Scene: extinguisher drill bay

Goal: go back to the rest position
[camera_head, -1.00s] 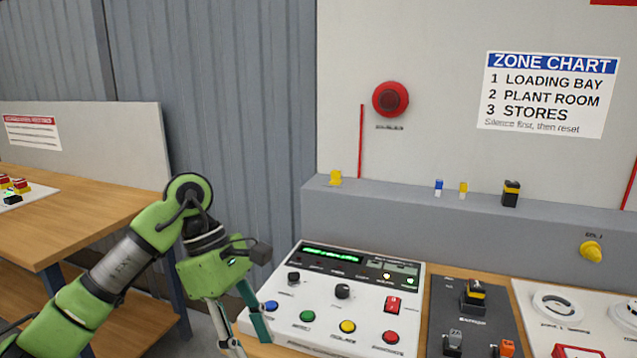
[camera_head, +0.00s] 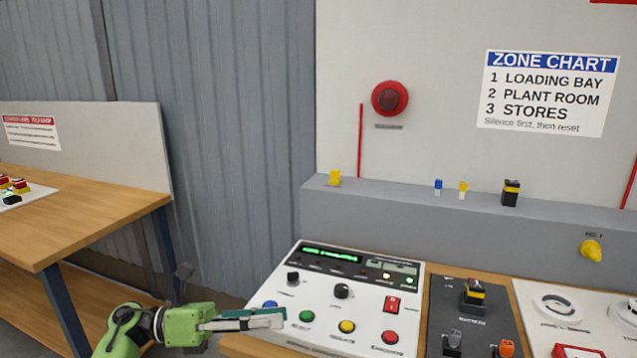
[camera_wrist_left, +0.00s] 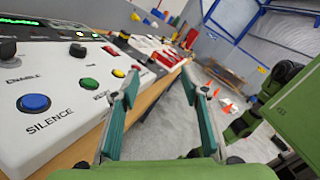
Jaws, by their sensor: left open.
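My left gripper (camera_head: 262,319) is low in the head view, in front of the left part of the white control panel (camera_head: 370,292). Its fingers point right, near the panel's front left edge. In the left wrist view the two teal-lined fingers (camera_wrist_left: 162,100) stand wide apart with nothing between them. The panel's blue SILENCE button (camera_wrist_left: 34,103) is at the left of that view, outside the fingers. My right gripper does not show in the head view; a green arm part at the right of the wrist view shows no clear jaws.
The wooden bench (camera_head: 245,346) carries the white panel and a dark switch plate (camera_head: 463,325). Another wooden table (camera_head: 95,222) stands at the left. A red alarm (camera_head: 390,98) is on the wall. Grey floor with orange cones (camera_wrist_left: 226,109) shows in the wrist view.

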